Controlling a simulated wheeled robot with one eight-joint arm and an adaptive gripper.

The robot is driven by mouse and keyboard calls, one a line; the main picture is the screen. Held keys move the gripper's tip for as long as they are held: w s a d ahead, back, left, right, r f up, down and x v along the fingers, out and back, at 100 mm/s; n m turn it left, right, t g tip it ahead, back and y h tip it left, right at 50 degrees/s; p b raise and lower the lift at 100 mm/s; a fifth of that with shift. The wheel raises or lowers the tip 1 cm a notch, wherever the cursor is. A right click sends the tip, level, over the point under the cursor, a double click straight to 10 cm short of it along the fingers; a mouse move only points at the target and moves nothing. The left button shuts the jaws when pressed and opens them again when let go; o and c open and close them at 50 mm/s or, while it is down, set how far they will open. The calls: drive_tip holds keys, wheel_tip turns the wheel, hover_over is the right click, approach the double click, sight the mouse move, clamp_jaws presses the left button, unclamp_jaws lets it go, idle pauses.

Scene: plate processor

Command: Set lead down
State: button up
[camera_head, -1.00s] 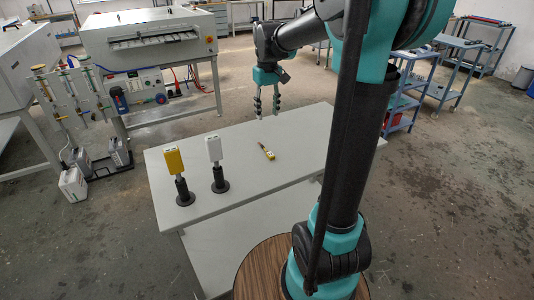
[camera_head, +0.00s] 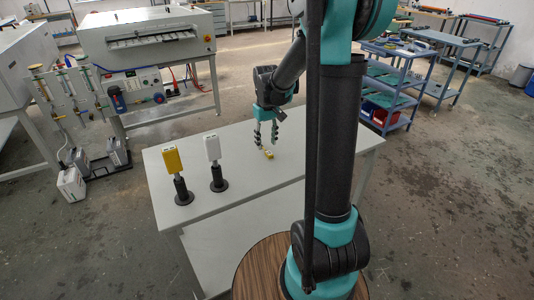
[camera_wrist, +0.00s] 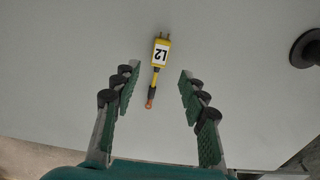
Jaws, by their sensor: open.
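The lead (camera_wrist: 160,55) is a yellow plug with a white label reading L2, two prongs at one end and a dark tip section ending in orange. It lies flat on the table top. In the head view the lead (camera_head: 268,154) is partly hidden by my fingers. My gripper (camera_wrist: 158,88) is open, with one finger on each side of the lead's tip end and a gap to both. In the head view my gripper (camera_head: 266,145) is low over the table beside the lead. Nothing is held.
A yellow block (camera_head: 172,161) and a white block (camera_head: 212,148) stand upright on black round-based stands at the table's left. The white table (camera_head: 255,192) is otherwise clear. A blue shelf cart (camera_head: 390,95) stands behind at the right.

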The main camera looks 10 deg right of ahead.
sight(264, 149)
drive_tip(key=shift+w+d+f, duration=0.1)
drive_tip(key=shift+d+f, duration=0.05)
drive_tip(key=shift+f, duration=1.7)
drive_tip(key=shift+c, duration=0.5)
clamp_jaws()
